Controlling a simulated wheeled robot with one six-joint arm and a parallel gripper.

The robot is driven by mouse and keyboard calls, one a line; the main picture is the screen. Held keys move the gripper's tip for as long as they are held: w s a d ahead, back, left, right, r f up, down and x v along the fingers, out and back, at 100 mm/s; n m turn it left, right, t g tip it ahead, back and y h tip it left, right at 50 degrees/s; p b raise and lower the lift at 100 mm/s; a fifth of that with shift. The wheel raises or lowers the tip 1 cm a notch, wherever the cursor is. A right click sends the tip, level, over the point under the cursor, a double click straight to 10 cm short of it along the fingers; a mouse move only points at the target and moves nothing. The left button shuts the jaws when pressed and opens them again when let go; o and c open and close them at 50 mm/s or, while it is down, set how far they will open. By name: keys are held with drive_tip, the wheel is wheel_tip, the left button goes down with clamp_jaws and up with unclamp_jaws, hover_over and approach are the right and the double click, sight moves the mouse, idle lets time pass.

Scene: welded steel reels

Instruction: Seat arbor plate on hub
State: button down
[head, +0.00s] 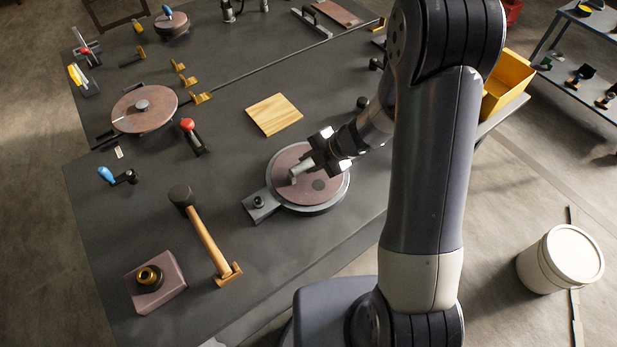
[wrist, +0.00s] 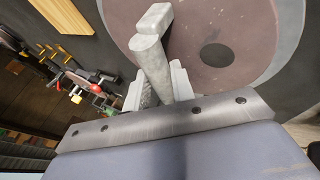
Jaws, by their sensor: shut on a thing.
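My gripper (head: 322,158) is shut on a grey metal piece (head: 301,168), a short round bar with a blocky end. In the wrist view the fingers (wrist: 158,92) close around this piece (wrist: 152,45). It is over a reddish round plate (head: 289,160) with a dark round spot (head: 320,184), which also shows in the wrist view (wrist: 216,55). The reddish plate lies within a grey round base (head: 322,207) that has a flat arm at its left. I cannot tell whether the held piece touches or joins the reddish plate, nor which part is the arbor plate or the hub.
A wooden square (head: 274,114) lies behind the base. A mallet (head: 207,235) and a reddish block with a brass ring (head: 155,284) are at front left. Another reddish disc (head: 150,118) and a red-knobbed lever (head: 192,135) stand left. A yellow bin (head: 508,85) is at right.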

idle(0.9)
drive_tip(key=c, duration=1.2)
unclamp_jaws()
drive_tip(key=shift+o, duration=0.4)
drive_tip(key=shift+s+f, duration=0.1)
